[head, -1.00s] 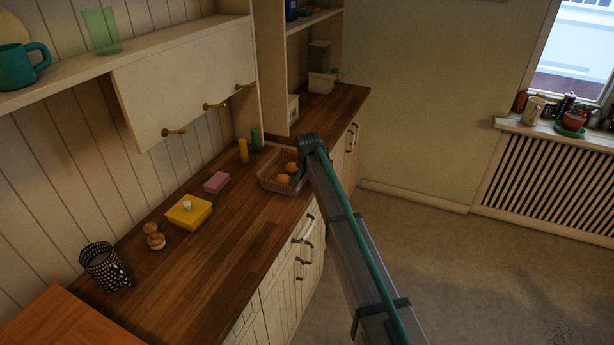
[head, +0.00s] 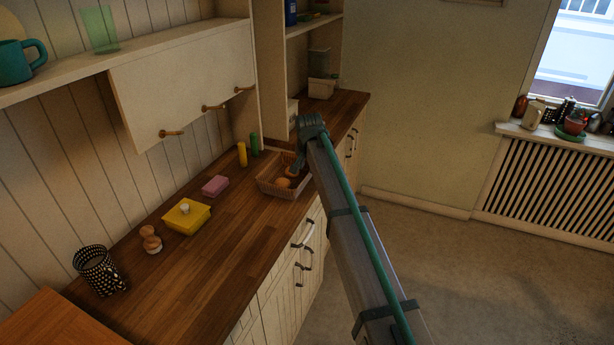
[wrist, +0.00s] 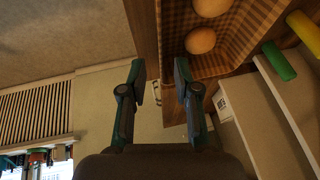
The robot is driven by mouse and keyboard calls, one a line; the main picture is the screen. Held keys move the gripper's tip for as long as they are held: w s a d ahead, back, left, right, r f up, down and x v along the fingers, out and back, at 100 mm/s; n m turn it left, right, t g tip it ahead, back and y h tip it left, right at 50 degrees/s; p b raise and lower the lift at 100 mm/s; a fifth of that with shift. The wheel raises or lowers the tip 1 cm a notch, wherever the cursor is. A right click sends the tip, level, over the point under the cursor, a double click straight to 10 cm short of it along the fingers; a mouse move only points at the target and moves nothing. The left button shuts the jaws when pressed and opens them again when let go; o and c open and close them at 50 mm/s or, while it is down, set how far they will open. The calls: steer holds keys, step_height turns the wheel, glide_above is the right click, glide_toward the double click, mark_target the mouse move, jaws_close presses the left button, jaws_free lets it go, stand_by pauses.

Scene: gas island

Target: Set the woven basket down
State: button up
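The woven basket (head: 274,191) appears to rest on the wooden counter near its front edge, with round brown items (head: 283,183) in it. In the wrist view the basket (wrist: 235,58) is at the upper right, with two of the round items (wrist: 200,40) in it. My gripper (wrist: 160,74) has its two fingers apart with a clear gap and nothing visible held between them. In the head view my gripper (head: 298,164) shows only partly, above the basket's far right side. My arm hides part of that side.
The wooden counter (head: 225,235) holds a yellow box (head: 180,219), a pink block (head: 215,186), yellow (head: 242,154) and green (head: 255,143) cylinders, small brown items (head: 151,239) and a patterned mug (head: 98,270). The counter between the yellow box and front edge is clear.

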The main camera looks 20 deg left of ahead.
steer(key=s+d+f+g+h, duration=0.1)
steer(key=s+d+f+g, duration=0.1)
steer(key=s+d+f, duration=0.7)
steer(key=s+d+f+g+h, duration=0.1)
steer(key=s+d+f, duration=0.4)
steer(key=d+f, duration=0.85)
steer(key=s+d+f+g+h, duration=0.15)
steer(key=s+d+f, duration=0.55)
steer(key=f, duration=0.7)
steer(key=s+d+f+g, duration=0.2)
steer(key=s+d+f, duration=0.35)
steer(key=s, duration=0.35)
steer(key=s+d+f+g, duration=0.1)
steer(key=s+d+f, duration=0.3)
steer(key=s+d, duration=0.4)
steer(key=s+d+f+g, duration=0.1)
steer(key=s+d+g, duration=0.1)
steer(key=s, duration=1.1)
steer(key=s+d+f+n+g+y, duration=0.1)
steer(key=s+d, duration=0.3)
steer(key=s, duration=0.9)
steer(key=shift+f+g, duration=0.3)
steer(key=shift+g, duration=0.15)
